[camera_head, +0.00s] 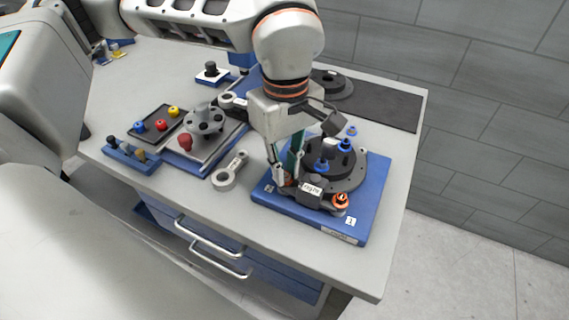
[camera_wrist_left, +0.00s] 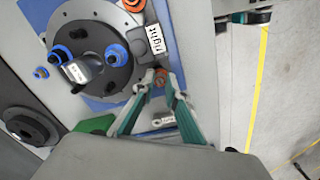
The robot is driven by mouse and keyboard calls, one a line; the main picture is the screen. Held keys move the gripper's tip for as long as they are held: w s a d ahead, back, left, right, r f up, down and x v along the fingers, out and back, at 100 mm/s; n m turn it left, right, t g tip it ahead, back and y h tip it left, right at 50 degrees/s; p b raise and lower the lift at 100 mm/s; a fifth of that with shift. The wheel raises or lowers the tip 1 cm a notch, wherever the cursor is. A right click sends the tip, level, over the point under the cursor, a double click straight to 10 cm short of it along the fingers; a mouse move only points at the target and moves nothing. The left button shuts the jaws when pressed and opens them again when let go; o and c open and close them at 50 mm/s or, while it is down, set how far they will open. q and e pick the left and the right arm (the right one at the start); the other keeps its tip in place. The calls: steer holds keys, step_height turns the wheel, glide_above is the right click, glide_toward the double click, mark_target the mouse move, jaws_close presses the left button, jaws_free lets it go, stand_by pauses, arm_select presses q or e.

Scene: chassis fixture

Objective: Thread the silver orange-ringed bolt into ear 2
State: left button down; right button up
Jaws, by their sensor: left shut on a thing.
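The blue fixture plate (camera_head: 362,222) carries the round black chassis (camera_head: 352,178). The label for ear 2 (camera_head: 268,188) is at its left corner. My left gripper (camera_head: 283,181) points down there, shut on the orange-ringed bolt (camera_wrist_left: 161,77), which shows between the teal fingertips (camera_wrist_left: 160,92) in the wrist view. The fingers hide most of the bolt in the head view. I cannot tell how deep it sits in the ear. Another orange-ringed bolt (camera_head: 341,200) stands at ear 1, near label 1. My right gripper is not in view.
A block labelled "right" (camera_head: 312,188) stands between the ears. Several blue-ringed bolts (camera_head: 345,146) stand on and beside the chassis. A grey link (camera_head: 229,176) lies left of the fixture, near a tray of coloured knobs (camera_head: 157,127). The table's front right is clear.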

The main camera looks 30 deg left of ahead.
arm_select(q)
steer(key=m+p, duration=0.1)
steer(key=m, duration=0.4)
steer(key=shift+f+m, duration=0.1)
steer(key=shift+m, duration=0.6)
steer(key=shift+m+p, duration=0.65)
steer(key=shift+m, duration=0.75)
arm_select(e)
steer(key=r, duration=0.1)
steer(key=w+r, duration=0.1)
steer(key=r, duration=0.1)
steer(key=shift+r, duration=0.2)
arm_select(q)
steer(key=shift+m+p, duration=0.4)
steer(key=shift+m, duration=0.3)
steer(key=shift+f+m, duration=0.1)
steer(key=shift+m, duration=0.7)
steer(key=c, duration=1.9)
jaws_free()
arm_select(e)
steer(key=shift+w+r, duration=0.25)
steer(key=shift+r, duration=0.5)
